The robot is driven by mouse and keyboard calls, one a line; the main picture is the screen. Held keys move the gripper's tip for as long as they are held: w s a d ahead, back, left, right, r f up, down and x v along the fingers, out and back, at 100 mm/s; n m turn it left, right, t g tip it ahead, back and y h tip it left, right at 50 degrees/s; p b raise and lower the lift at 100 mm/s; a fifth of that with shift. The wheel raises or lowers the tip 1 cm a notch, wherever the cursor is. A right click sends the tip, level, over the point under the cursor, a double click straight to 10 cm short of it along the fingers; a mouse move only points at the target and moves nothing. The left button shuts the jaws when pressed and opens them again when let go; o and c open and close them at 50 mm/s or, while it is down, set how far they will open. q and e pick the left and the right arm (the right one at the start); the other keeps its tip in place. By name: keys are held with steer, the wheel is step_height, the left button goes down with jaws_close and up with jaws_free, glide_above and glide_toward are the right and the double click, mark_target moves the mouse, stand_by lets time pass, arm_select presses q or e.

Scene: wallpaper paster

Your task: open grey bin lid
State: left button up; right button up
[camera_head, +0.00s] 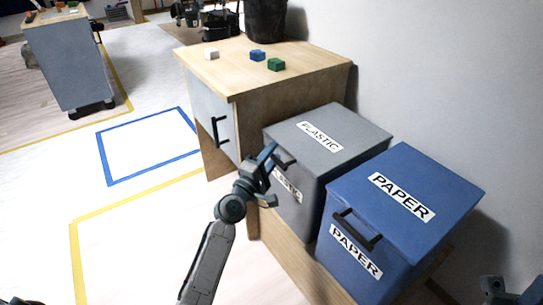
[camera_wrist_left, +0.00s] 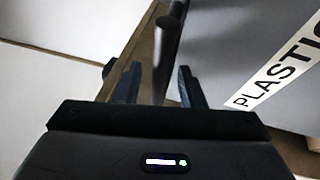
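The grey bin (camera_head: 312,178) stands against the wooden cabinet with its grey lid (camera_head: 355,128) shut, a PLASTIC label on top. The lid's dark handle (camera_head: 288,163) is on the front edge and partly hidden by my gripper. My left gripper (camera_head: 272,175) is open at the handle. In the left wrist view, the dark handle bar (camera_wrist_left: 168,40) runs between the spread fingers of my left gripper (camera_wrist_left: 158,85); contact cannot be told. Part of my right gripper (camera_head: 510,290) shows at the bottom right corner, its opening unclear.
A blue PAPER bin (camera_head: 460,190) stands close on the right, with its own handle. The wooden cabinet (camera_head: 310,72) behind carries a white block (camera_head: 211,54), a blue block (camera_head: 257,55) and a green block (camera_head: 275,64).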

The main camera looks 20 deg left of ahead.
arm_select(q)
steer(key=shift+c, duration=0.3)
jaws_close()
steer(key=shift+r+p, duration=0.15)
steer(key=shift+p, duration=0.15)
